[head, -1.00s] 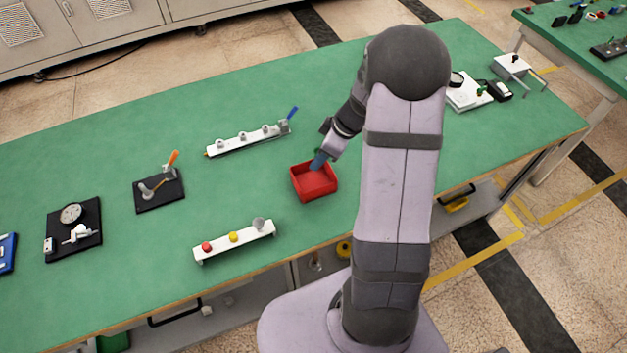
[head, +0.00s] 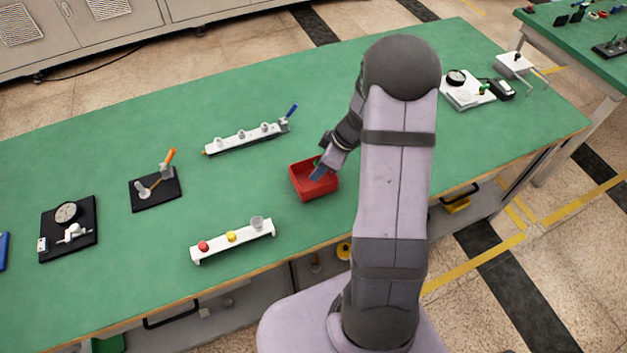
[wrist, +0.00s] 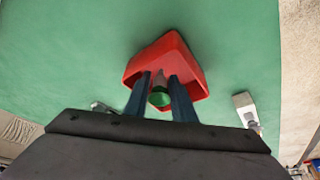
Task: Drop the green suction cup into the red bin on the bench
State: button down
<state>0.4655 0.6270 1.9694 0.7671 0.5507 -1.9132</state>
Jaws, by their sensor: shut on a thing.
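The red bin (head: 303,190) stands on the green bench near its front edge, left of my arm in the head view. In the wrist view the bin (wrist: 178,47) lies just beyond the fingertips. My gripper (head: 318,172) is tilted down over the bin's opening. In the wrist view my gripper (wrist: 160,92) has its two blue fingers on either side of the green suction cup (wrist: 159,99) and is shut on it. In the head view the cup is mostly hidden by the fingers. I cannot tell how far the fingertips are from the bin's floor.
On the bench (head: 90,140), a white rail with a blue lever (head: 243,140) stands behind and left of the bin. A white bar with red and yellow buttons (head: 232,240) is in front and left. A black plate with an orange handle (head: 155,190) is farther left.

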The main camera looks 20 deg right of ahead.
jog(key=c, duration=1.4)
grip_release()
jog(key=shift+r, duration=0.1)
jog(key=b+v, duration=0.1)
jog(key=v, duration=0.6)
jog(key=shift+b, duration=0.3)
